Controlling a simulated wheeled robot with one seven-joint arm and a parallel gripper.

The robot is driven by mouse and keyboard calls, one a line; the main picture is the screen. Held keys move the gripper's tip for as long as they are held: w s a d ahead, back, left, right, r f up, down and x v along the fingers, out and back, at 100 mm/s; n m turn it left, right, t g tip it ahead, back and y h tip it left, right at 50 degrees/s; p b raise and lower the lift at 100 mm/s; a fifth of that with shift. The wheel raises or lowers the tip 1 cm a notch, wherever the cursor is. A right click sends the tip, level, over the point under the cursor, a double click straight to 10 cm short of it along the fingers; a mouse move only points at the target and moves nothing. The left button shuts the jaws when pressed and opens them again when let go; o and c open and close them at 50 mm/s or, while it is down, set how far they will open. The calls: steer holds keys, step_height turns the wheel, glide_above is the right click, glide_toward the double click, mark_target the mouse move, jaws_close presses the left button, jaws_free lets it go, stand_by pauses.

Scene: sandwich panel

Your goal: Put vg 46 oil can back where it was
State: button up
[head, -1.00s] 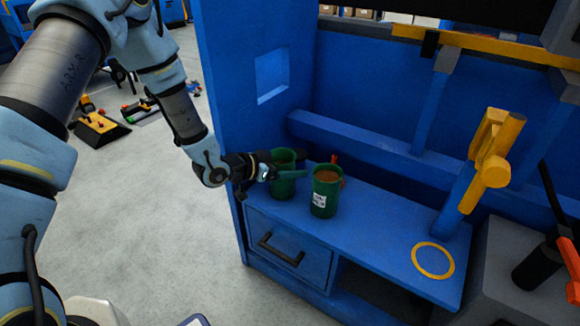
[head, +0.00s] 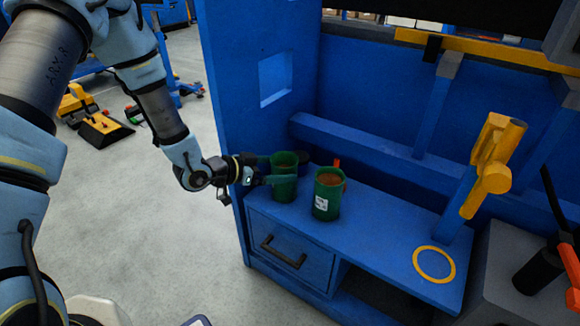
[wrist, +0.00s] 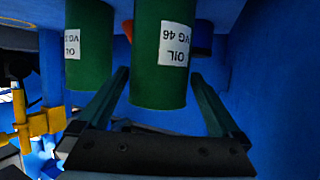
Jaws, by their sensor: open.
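The VG 46 oil can (wrist: 158,80), a green cylinder with a white label, stands between my open fingers in the wrist view, which shows the scene upside down. In the head view this is the left green can (head: 285,187), upright at the left end of the blue bench. My gripper (head: 299,168) comes from the left with one finger in front of the can and one behind it. In the wrist view a gap shows between the can and my gripper's fingers (wrist: 160,76). The can's label is hidden in the head view.
A second green can (head: 326,196) stands just right, its label (wrist: 71,44) partly readable. A red object (head: 338,163) is behind it. A yellow ring (head: 417,264) marks a bare spot at the bench's right, near a yellow clamp-like fixture (head: 492,165). A blue side wall (head: 230,90) rises at left.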

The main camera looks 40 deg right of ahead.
steer(key=v, duration=0.7)
steer(key=shift+p, duration=0.4)
